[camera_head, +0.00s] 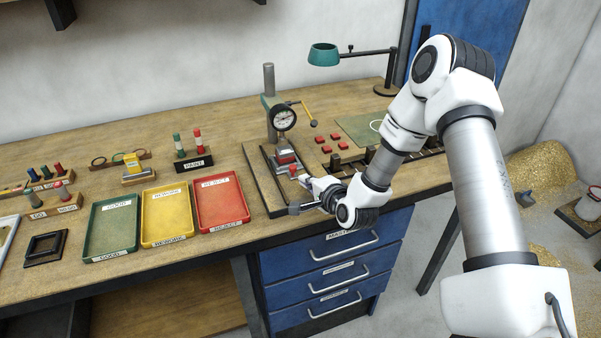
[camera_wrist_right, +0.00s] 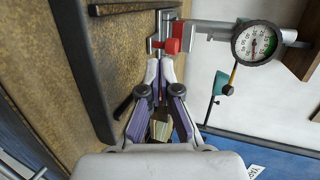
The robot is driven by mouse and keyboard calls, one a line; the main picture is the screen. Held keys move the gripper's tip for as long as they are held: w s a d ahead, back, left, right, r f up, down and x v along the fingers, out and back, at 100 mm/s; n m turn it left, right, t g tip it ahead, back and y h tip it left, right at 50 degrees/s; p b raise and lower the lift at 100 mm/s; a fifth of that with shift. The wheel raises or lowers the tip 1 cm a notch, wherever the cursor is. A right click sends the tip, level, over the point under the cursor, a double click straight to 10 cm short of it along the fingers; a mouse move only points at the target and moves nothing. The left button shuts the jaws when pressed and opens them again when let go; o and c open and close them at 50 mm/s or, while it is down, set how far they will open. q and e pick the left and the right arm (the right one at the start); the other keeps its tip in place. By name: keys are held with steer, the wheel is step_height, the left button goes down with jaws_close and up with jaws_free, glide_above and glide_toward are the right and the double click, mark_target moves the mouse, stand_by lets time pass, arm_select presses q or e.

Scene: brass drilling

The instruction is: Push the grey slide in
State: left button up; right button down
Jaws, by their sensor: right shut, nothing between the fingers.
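The grey slide (camera_wrist_right: 200,28) belongs to the small gauge stand at the bench's front edge; in the right wrist view it runs beside the dial, with a red piece (camera_wrist_right: 172,45) at its near end. In the head view the red block (camera_head: 286,157) sits under the dial gauge (camera_head: 284,118). My right gripper (camera_head: 305,181) is shut and empty, its tips just in front of the red piece. In the right wrist view the fingertips (camera_wrist_right: 160,68) lie close to it; I cannot tell whether they touch. My left gripper is not in view.
Green (camera_head: 112,228), yellow (camera_head: 167,215) and red (camera_head: 221,201) trays lie left of the stand. Several red blocks (camera_head: 333,141) and a green mat (camera_head: 362,130) lie to its right. A teal lamp (camera_head: 324,55) stands behind. Blue drawers (camera_head: 325,265) are below.

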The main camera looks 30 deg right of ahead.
mark_target(295, 166)
steer(key=w, duration=0.3)
steer(key=shift+w+d+p, duration=0.1)
steer(key=shift+w+p, duration=0.15)
steer(key=shift+p, duration=0.05)
steer(key=shift+w+d+f+b, duration=0.1)
steer(key=shift+w+d+b, duration=0.05)
steer(key=shift+w+b, duration=0.4)
steer(key=shift+w+d+f+b, duration=0.1)
steer(key=shift+w+d+b, duration=0.05)
steer(key=shift+w+b, duration=0.3)
steer(key=shift+w+r, duration=0.15)
steer(key=shift+w, duration=0.15)
steer(key=shift+r, duration=0.2)
steer(key=shift+d, duration=0.1)
steer(key=shift+f, duration=0.1)
